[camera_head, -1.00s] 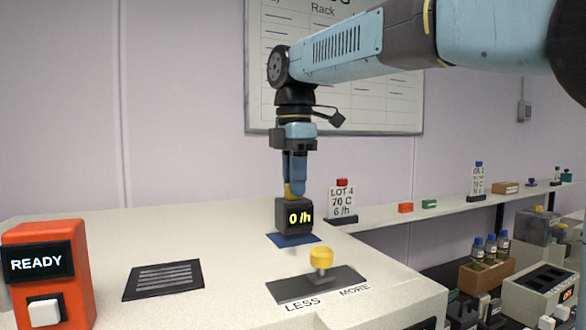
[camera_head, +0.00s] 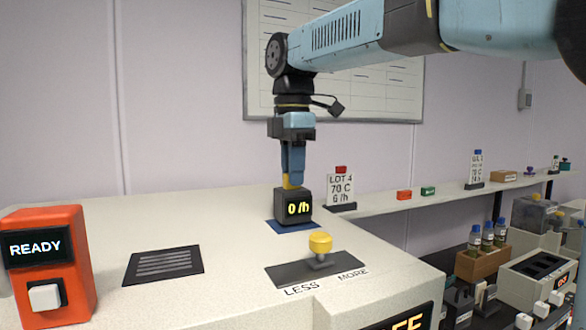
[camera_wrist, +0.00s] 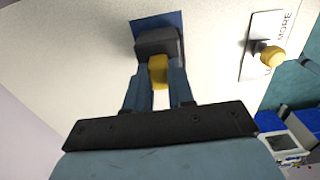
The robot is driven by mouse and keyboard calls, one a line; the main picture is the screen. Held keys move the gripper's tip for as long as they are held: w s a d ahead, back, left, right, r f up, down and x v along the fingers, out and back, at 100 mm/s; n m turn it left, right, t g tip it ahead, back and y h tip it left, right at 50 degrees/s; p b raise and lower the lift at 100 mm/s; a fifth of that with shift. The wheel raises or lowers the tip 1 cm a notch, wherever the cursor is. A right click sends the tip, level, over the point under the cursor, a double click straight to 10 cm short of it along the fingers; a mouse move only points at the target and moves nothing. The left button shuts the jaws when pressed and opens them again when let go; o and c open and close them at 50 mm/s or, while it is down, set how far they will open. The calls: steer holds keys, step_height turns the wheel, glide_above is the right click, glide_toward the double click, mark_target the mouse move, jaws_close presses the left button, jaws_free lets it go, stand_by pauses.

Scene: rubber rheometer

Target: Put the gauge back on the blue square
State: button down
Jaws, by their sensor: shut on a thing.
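The gauge (camera_head: 293,206) is a small dark cube with a lit yellow "0 /h" display and a yellow grip on top. It stands upright over the blue square (camera_head: 282,227) on the pale machine top. It looks on or very close to the square; I cannot tell if it touches. In the wrist view, the blue square (camera_wrist: 157,18) shows beyond the gauge (camera_wrist: 158,43). My gripper (camera_head: 293,180) points down, shut on the gauge's yellow grip (camera_wrist: 158,72), with a blue finger on each side (camera_wrist: 159,80). Part of the square is hidden by the gauge.
A yellow knob (camera_head: 320,243) on a dark LESS/MORE plate is close in front, to the right. A dark slotted panel (camera_head: 163,264) and an orange READY box (camera_head: 45,262) are at left. A shelf (camera_head: 380,205) with small items runs at right. The machine top between is clear.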

steer(key=shift+f, duration=0.35)
steer(key=c, duration=0.9)
jaws_free()
steer(key=shift+r, duration=3)
steer(key=shift+s, duration=0.1)
